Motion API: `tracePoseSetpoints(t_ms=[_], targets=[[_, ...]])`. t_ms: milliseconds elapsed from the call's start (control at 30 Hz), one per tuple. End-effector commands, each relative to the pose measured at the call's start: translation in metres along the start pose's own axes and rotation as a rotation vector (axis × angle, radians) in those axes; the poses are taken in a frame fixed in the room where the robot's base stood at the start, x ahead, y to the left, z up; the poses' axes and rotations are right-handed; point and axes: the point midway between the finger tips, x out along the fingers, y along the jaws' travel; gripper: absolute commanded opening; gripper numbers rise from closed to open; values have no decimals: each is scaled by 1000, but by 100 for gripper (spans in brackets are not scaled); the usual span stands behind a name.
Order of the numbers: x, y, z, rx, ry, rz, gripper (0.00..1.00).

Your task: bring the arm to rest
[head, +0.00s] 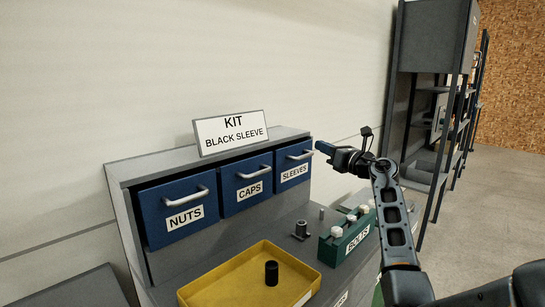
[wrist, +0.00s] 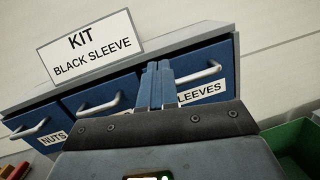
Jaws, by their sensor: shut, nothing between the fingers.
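My gripper (head: 322,147) is shut and empty. In the head view it is raised in the air at the right end of the drawer cabinet (head: 150,164), pointing left, near the SLEEVES drawer (head: 293,166). In the wrist view the closed blue fingers (wrist: 157,82) stand upright in front of the SLEEVES drawer (wrist: 221,85) and hide part of its label. I cannot tell whether they touch it. The drawers look shut. My arm reaches in from the lower right of the head view.
A yellow tray (head: 225,290) holds a black sleeve (head: 271,273). A green BOLTS box (head: 345,243) with white-topped pieces stands to its right, near a grey flanged part (head: 300,231). A sign (head: 231,133) reads KIT BLACK SLEEVE. Shelving (head: 432,80) stands behind my arm.

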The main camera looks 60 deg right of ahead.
Motion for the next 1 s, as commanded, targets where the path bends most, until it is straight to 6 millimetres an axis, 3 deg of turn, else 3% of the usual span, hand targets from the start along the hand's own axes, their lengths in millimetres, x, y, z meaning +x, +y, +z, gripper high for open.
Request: tracePoseSetpoints(t_ms=[233, 367, 467, 667, 800, 1000], targets=[[0, 4, -3, 10, -1, 5, 0], [0, 35, -26, 98, -16, 49, 0], [-7, 83, -59, 243, -36, 112, 0], [-43, 189, -118, 613, -61, 238, 0], [-82, 252, -150, 882, -50, 299, 0], [-149, 325, -181, 1271, 0, 341, 0]])
